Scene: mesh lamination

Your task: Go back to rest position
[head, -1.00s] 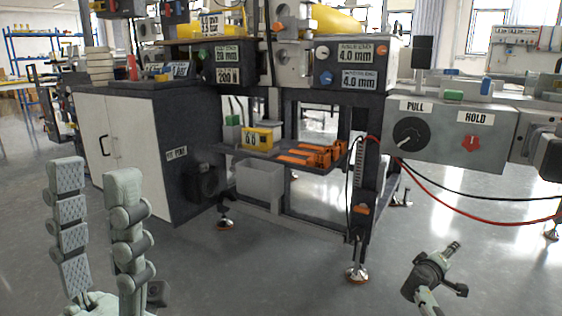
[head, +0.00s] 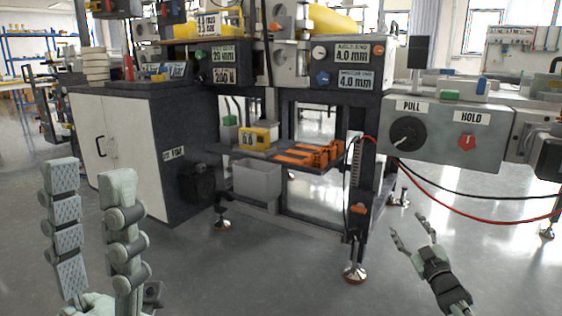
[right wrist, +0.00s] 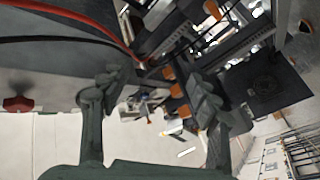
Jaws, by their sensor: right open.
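My left gripper (head: 92,190) stands upright at the lower left of the head view, its two padded fingers apart and nothing between them. My right gripper (head: 411,226) is at the lower right, over the floor in front of the machine, with its two fingers spread and empty. In the right wrist view its fingers (right wrist: 150,95) are also apart, with the machine behind them. Neither gripper touches anything in the head view.
The laminating machine (head: 235,76) fills the middle, with a control box (head: 450,143) bearing a black dial and a red knob at right. Red and black cables (head: 455,200) sag above my right gripper. The grey floor (head: 280,275) in front is clear.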

